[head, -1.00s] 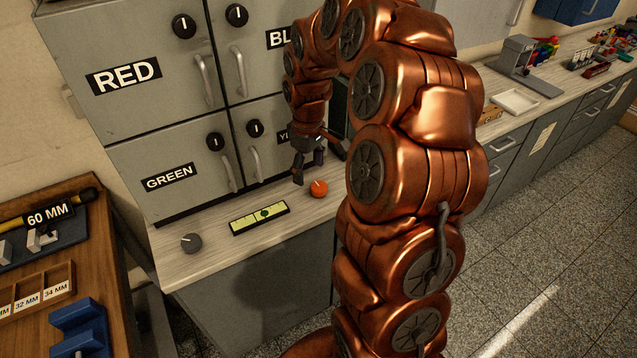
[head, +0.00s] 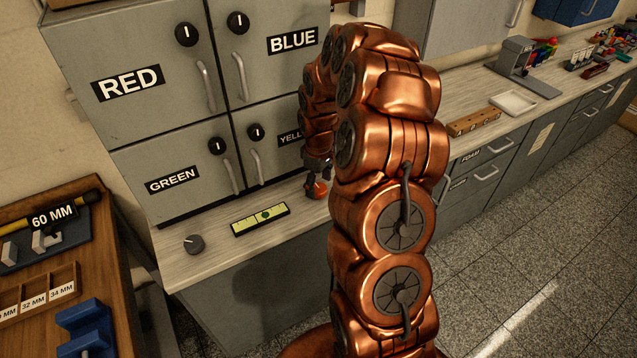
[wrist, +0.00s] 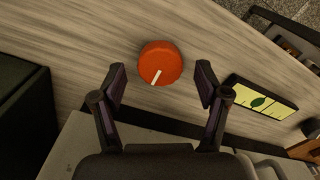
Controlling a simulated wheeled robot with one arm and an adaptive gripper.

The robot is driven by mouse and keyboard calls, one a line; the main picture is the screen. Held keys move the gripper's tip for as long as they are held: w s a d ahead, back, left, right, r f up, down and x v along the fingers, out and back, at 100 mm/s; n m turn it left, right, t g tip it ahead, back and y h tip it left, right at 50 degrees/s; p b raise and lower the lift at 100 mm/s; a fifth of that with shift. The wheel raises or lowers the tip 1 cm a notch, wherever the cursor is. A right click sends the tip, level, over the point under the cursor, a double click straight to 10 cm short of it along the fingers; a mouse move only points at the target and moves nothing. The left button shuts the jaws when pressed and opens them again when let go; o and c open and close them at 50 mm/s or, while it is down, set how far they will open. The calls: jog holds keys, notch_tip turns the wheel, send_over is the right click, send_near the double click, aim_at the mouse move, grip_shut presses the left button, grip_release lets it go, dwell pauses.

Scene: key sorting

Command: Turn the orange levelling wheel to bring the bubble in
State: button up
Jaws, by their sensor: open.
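The orange levelling wheel (wrist: 160,62) sits on the pale wood counter, with a white pointer line on its top. In the head view the orange wheel (head: 317,190) is partly hidden by my gripper (head: 316,170). In the wrist view my gripper (wrist: 159,88) is open and empty, its two fingers apart on either side of the wheel's near edge, not touching it. The yellow-green bubble level (head: 260,218) lies on the counter left of the wheel, with a dark green bubble near its middle. The level also shows in the wrist view (wrist: 262,97).
Grey lockers (head: 150,130) labelled RED, BLUE, GREEN and YELLOW rise behind. A wooden bench (head: 40,315) with trays is at the left. The counter in front of the level is clear.

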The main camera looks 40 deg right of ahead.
jog(key=shift+f, duration=0.5)
jog(key=shift+c, duration=0.3)
jog(key=c, duration=1.1)
jog(key=shift+f+b, duration=0.1)
jog(key=shift+b, duration=0.25)
